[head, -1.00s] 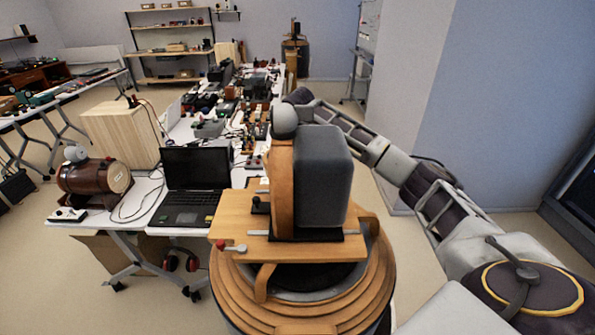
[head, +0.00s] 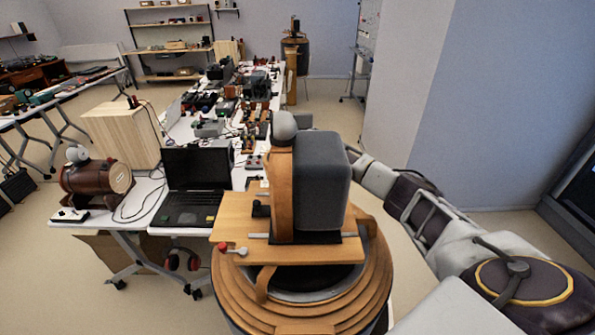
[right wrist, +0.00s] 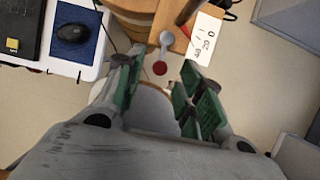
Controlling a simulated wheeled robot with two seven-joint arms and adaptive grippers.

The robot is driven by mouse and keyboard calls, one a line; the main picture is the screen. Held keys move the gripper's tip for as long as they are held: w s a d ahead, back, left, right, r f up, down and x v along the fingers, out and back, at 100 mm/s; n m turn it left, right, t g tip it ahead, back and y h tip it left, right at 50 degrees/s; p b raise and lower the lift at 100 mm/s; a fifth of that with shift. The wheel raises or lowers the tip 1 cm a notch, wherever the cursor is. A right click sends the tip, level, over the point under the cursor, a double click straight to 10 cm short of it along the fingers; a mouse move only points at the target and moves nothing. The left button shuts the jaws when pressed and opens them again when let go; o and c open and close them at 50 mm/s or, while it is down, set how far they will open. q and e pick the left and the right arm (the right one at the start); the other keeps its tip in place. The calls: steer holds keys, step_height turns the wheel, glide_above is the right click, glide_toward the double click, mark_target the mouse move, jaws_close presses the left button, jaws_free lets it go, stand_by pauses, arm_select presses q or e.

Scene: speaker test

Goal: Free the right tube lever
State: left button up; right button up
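A wooden stand (head: 229,225) carries a dark grey box (head: 322,180) in the middle of the head view. A short lever (head: 238,251) with a red knob (head: 222,247) lies at its left front edge. In the right wrist view, a metal lever (right wrist: 166,40) with a red ball end (right wrist: 160,68) shows beyond my right gripper (right wrist: 157,72). Its green-padded fingers are apart and empty. The red ball appears between the fingertips; I cannot tell its distance. The box hides my right gripper in the head view. My left gripper is not in view.
A laptop (head: 195,185) and a brown barrel-shaped device (head: 95,183) are on the table at left. A mouse pad (right wrist: 78,34) and a printed white card (right wrist: 204,40) flank the lever in the wrist view. Crowded electronics line the table behind.

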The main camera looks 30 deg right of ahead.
steer(key=shift+x, duration=1.2)
steer(key=shift+c, duration=0.5)
jaws_close()
